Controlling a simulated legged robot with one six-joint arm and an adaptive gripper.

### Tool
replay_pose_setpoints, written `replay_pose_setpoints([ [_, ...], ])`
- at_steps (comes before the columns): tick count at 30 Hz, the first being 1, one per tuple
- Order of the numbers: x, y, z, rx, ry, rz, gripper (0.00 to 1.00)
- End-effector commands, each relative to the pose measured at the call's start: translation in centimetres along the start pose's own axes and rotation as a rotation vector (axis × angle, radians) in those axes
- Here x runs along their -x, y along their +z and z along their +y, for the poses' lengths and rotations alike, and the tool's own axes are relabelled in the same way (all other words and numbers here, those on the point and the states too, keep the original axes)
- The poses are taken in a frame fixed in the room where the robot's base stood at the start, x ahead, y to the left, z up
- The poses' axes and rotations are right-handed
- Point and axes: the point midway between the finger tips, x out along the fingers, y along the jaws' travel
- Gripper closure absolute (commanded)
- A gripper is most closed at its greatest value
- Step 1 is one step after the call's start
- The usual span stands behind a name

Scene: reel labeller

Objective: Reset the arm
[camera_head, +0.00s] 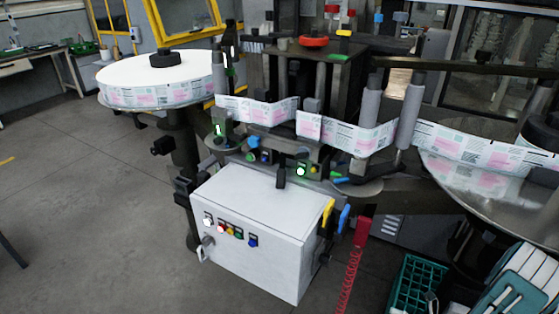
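Neither my arm nor my gripper can be made out in the head view. The reel labeller (315,75) fills the middle and right. A label web (262,112) runs from a large white reel (160,78) at the left, past grey rollers (410,110), to a metal disc (500,190) at the right. A pale control box (255,220) stands at the front, with several coloured buttons (238,233) and a rotary switch (206,243) on its front face. A small dark upright part (281,177) stands at its top.
Bare grey floor (90,220) lies left of the machine. A red coiled cord (349,280) hangs right of the box. A green crate (416,283) and a white-and-teal case (515,285) are at lower right. A workbench (45,60) stands at the back left.

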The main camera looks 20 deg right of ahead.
Motion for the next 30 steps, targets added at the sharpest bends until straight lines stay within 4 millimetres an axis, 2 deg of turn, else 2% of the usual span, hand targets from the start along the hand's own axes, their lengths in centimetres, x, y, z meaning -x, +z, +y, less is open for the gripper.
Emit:
replay_pose_setpoints([
  [8, -1.8, 0.9, 2.5, 0.132, -0.040, 0.129, 0.07],
  [14, -3.8, 1.6, 5.3, 0.285, -0.071, 0.274, 0.07],
  [22, -8.3, 1.9, 11.6, 0.659, -0.103, 0.610, 0.07],
  [30, -12.6, 0.5, 18.2, 1.096, -0.065, 0.969, 0.07],
])
